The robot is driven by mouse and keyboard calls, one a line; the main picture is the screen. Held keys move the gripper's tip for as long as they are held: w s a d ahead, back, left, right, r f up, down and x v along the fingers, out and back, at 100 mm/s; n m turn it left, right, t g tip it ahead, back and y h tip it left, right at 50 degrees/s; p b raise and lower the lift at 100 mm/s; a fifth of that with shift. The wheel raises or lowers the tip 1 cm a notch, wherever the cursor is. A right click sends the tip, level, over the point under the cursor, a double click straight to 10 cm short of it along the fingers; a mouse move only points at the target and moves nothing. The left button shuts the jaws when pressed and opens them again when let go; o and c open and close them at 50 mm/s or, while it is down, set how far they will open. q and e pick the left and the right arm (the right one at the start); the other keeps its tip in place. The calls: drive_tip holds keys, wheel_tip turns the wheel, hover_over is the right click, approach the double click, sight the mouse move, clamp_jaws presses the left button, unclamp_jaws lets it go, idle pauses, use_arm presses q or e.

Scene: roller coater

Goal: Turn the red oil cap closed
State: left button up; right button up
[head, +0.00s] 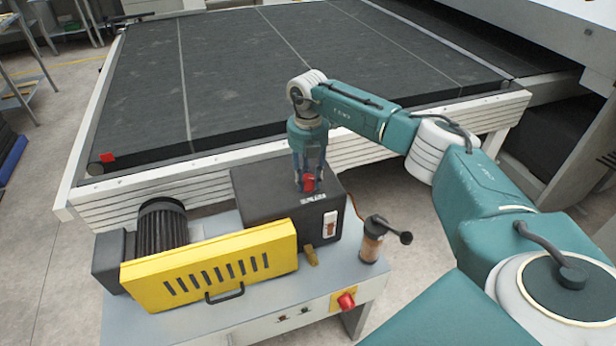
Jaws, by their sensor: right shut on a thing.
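The red oil cap (309,183) sits on top of the dark grey gearbox-like housing (262,212) in the middle of the head view. My right gripper (309,180) points straight down over it and is shut on the cap. The fingers hide part of the cap, so its turn angle cannot be told. My left gripper is not in the head view.
A yellow slotted guard (215,266) and a dark ribbed motor (161,228) stand left of the housing. A hand pump (372,243) and a red knob (346,301) are at the right. The wide dark conveyor belt (250,65) lies behind.

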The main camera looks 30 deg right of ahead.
sight(308, 178)
drive_tip(key=m+p, duration=0.1)
drive_tip(key=m, duration=0.4)
drive_tip(key=shift+r+m, duration=0.15)
drive_tip(key=shift+m, duration=0.15)
drive_tip(key=shift+m+p, duration=0.65)
drive_tip(key=shift+m, duration=1.45)
drive_tip(key=o, duration=1.2)
drive_tip(key=shift+c, duration=0.2)
drive_tip(key=shift+r, duration=0.1)
wheel_tip(308, 178, up, 12)
drive_tip(key=shift+f, duration=0.2)
